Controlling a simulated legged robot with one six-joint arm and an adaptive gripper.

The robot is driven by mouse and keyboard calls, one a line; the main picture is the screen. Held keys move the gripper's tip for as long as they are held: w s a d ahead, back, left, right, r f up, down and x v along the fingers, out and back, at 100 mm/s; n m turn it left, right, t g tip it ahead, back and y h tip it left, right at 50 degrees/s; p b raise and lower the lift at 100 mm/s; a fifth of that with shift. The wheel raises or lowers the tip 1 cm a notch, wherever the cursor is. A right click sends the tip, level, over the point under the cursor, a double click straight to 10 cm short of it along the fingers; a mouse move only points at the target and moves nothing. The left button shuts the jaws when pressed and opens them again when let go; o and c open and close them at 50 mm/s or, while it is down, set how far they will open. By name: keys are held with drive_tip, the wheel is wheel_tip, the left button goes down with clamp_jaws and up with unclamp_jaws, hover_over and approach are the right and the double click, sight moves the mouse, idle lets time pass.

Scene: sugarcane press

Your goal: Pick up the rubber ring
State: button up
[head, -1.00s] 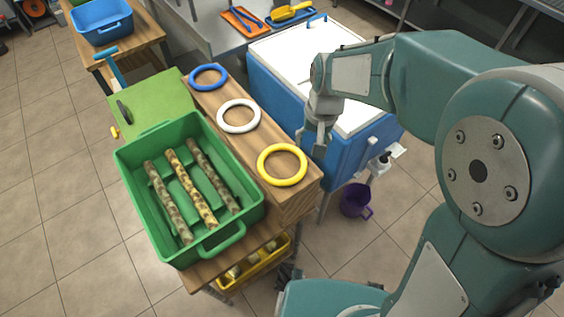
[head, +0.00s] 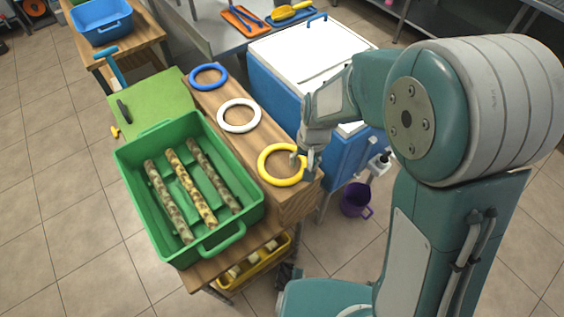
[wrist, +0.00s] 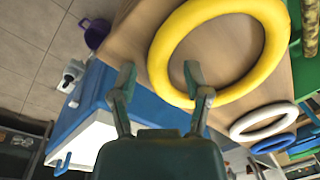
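Three rings lie in a row on a wooden block: a yellow ring (head: 267,174) nearest, a white ring (head: 226,127) in the middle and a blue ring (head: 195,83) farthest. My gripper (head: 303,163) is open at the right side of the yellow ring. In the wrist view, the yellow ring (wrist: 171,34) fills the top middle. One finger of my gripper (wrist: 160,76) shows over the ring's opening and the other outside the ring, with the ring's band between them. I cannot tell whether the fingers touch it. The white ring (wrist: 236,127) and blue ring (wrist: 270,146) show at lower right.
A green crate (head: 130,160) with several cane pieces stands left of the wooden block (head: 299,201). A blue cooler (head: 268,80) with a white lid stands behind and right. A purple bucket (head: 354,200) is on the floor at right. A yellow bin (head: 258,268) sits below.

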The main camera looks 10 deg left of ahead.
clamp_jaws()
drive_tip(key=shift+r, duration=0.1)
